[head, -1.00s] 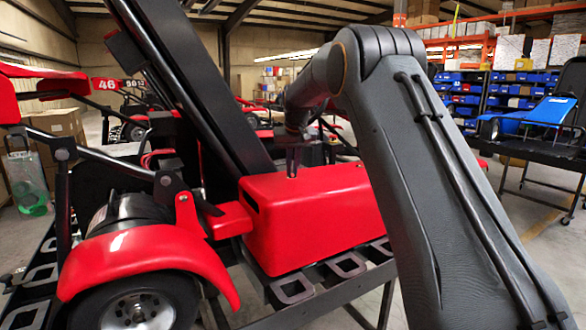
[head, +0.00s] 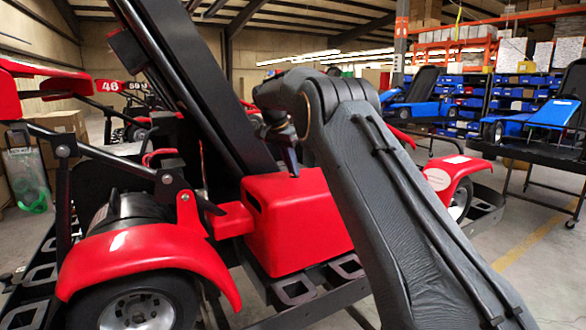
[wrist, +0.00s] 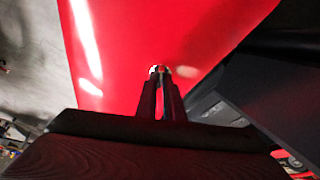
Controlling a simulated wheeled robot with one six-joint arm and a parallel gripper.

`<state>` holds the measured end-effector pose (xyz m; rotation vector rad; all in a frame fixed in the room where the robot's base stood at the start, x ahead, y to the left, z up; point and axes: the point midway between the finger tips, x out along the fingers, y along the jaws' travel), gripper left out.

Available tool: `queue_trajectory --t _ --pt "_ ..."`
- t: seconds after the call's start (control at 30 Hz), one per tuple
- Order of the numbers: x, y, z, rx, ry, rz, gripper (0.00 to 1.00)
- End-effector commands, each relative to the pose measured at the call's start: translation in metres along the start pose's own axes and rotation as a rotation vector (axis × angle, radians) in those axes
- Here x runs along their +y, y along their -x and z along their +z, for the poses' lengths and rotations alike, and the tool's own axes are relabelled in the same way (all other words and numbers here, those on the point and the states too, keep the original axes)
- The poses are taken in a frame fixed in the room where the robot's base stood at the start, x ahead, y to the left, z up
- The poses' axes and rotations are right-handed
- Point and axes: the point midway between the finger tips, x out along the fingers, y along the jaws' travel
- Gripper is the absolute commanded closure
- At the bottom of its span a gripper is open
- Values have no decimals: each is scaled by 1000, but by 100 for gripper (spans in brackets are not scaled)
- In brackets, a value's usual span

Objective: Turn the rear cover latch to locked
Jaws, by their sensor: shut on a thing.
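The red rear cover (head: 300,225) sits on the kart frame in the middle of the head view. It also fills the upper part of the wrist view (wrist: 130,50). My gripper (head: 293,174) points down at the cover's top, its tips at the top surface. In the wrist view my gripper (wrist: 161,82) has its two dark fingers close together, shut on the small, shiny latch (wrist: 160,69). The fingers hide most of the latch, so I cannot tell which way it is turned.
A dark slanted post (head: 190,85) rises close to the left of my gripper. A red fender and rear wheel (head: 140,300) stand front left. Blue karts on a black stand (head: 530,135) are at the right. Floor at the right is open.

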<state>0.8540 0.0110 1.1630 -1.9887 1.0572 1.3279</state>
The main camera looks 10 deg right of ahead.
Motion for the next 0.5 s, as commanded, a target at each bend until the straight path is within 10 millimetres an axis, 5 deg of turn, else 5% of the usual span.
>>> queue_trajectory --t 0.5 --pt "-3 0 0 0 -234 96 100"
